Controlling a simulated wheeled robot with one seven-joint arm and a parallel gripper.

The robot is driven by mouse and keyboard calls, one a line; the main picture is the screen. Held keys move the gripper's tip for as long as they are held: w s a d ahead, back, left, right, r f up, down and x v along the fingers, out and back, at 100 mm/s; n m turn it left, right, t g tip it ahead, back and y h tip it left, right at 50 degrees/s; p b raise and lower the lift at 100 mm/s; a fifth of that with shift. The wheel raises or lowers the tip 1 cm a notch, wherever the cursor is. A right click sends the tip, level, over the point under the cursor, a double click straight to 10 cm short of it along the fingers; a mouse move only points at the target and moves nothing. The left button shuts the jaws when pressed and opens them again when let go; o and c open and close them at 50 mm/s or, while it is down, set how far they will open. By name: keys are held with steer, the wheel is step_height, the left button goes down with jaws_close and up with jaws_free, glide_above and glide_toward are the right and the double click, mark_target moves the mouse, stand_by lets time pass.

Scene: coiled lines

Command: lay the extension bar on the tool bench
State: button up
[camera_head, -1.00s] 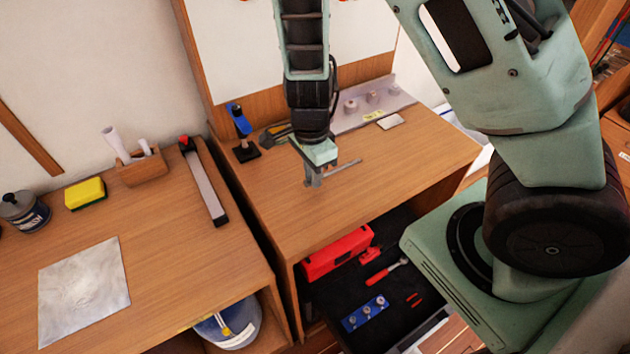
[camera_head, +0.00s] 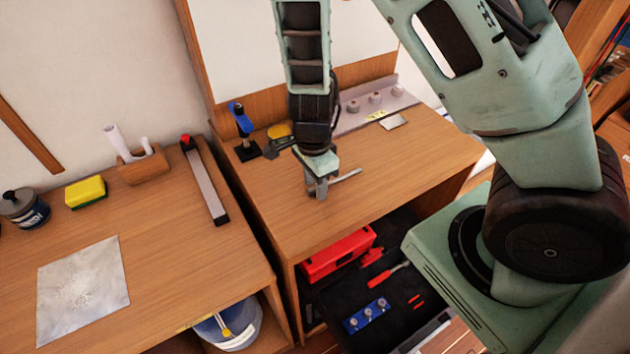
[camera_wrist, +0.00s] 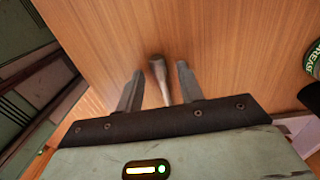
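The extension bar (camera_head: 347,175) is a thin grey metal rod that appears to lie on the wooden top of the tool bench (camera_head: 420,155), near its middle. My gripper (camera_head: 319,190) is low over the bench top at the bar's left end. In the wrist view the bar (camera_wrist: 159,80) runs between the two fingers of my gripper (camera_wrist: 158,82), with a gap on each side. The fingers are open. The bar's near end is hidden by the gripper body.
A blue-handled tool on a black stand (camera_head: 242,132) and a yellow-and-black item (camera_head: 280,138) stand behind my gripper. A grey rack (camera_head: 375,105) lines the back. An open drawer below holds a red toolbox (camera_head: 338,255). The bench's front right is clear.

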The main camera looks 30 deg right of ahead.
step_height(320, 180, up, 12)
steer(key=p, duration=0.3)
steer(key=s+a+r+n, duration=0.5)
steer(key=s+n, duration=0.3)
steer(key=n, duration=0.5)
steer(key=s+a+r+n, duration=0.6)
steer(key=s+n, duration=0.3)
steer(key=n, duration=0.3)
steer(key=shift+r+n+t+y, duration=0.3)
steer(key=shift+n, duration=0.1)
steer(key=shift+a, duration=0.1)
